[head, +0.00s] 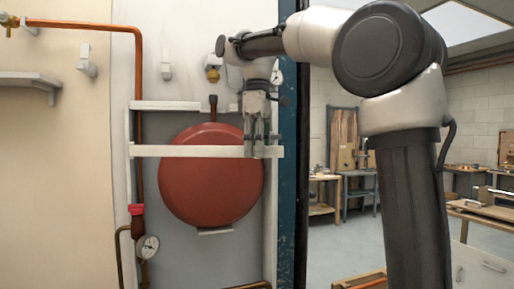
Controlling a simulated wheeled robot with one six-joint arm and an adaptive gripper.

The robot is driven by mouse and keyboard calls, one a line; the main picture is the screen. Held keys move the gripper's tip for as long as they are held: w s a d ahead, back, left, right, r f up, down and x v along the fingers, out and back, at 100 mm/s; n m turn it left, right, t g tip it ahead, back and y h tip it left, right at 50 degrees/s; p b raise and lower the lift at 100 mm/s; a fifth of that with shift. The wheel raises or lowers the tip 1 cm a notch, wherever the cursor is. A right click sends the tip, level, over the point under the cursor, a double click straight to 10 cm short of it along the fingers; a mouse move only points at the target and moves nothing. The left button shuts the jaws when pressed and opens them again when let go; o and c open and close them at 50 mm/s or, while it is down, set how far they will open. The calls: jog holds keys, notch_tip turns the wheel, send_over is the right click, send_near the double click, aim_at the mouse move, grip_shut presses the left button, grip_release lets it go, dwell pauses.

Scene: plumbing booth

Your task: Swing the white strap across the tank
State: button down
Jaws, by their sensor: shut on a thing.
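The red round tank (212,190) hangs against the grey back panel of the booth. The white strap (185,151) runs level across the tank's upper part, from the left white post to just past the right post. My gripper (256,150) points down at the strap's right part, with its fingers at the strap by the tank's upper right edge. It is shut on the strap. The fingers hide a small piece of the strap and of the tank's edge.
A copper pipe (138,100) with a red-handled valve (136,210) and a gauge (148,246) stands left of the tank. A brass fitting (213,74) is above. A blue post (288,220) borders the booth at right. Workbenches (358,186) stand farther back.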

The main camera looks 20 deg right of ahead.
jog(key=c, duration=1.1)
grip_release()
jog(key=shift+c, duration=0.2)
jog(key=shift+r, duration=3.75)
